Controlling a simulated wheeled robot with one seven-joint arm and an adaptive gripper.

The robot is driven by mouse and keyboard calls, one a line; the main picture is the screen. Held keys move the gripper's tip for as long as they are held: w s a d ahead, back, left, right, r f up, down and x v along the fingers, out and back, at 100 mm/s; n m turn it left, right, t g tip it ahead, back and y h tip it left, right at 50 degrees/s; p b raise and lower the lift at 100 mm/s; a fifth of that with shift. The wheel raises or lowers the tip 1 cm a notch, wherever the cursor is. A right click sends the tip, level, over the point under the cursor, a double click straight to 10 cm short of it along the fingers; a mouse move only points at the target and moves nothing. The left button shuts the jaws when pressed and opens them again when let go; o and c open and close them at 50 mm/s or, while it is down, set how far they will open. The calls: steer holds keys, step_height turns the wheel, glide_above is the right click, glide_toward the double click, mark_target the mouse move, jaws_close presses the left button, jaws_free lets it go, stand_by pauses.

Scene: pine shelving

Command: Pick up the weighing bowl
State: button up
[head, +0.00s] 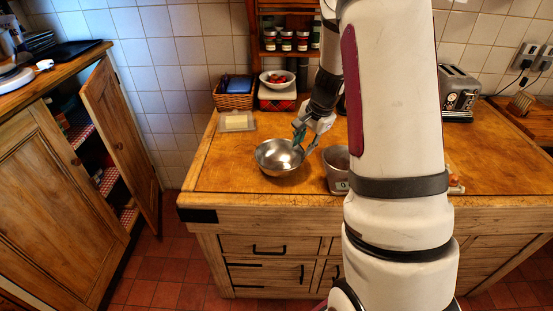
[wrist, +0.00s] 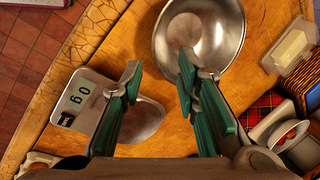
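The weighing bowl is a shiny round steel bowl (head: 280,157), upright on the wooden worktop near its front left. In the wrist view the bowl (wrist: 211,24) is at the top centre, its upper part cut off by the frame. My gripper (head: 306,142) is at the bowl's right rim. In the wrist view my gripper (wrist: 160,68) has its green-padded fingers apart with nothing held. The right finger overlaps the bowl's rim there; I cannot tell whether it touches. The left finger is over the scale side.
A kitchen scale (wrist: 92,100) reading 0 g stands close to the bowl; it shows in the head view (head: 336,171) partly behind my arm. A butter dish (head: 237,121), a wicker basket (head: 234,100) and a toaster (head: 458,93) stand further back. A cupboard door (head: 118,140) hangs open at left.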

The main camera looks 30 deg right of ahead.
mark_target(294, 169)
steer(key=shift+s+d+p+x, duration=0.15)
steer(key=shift+p+x, duration=0.3)
steer(key=shift+x, duration=2.65)
steer(key=shift+s+d+p+x, duration=0.1)
steer(key=shift+p+x, duration=0.35)
steer(key=shift+x, duration=3.45)
steer(key=shift+r, duration=0.1)
jaws_close()
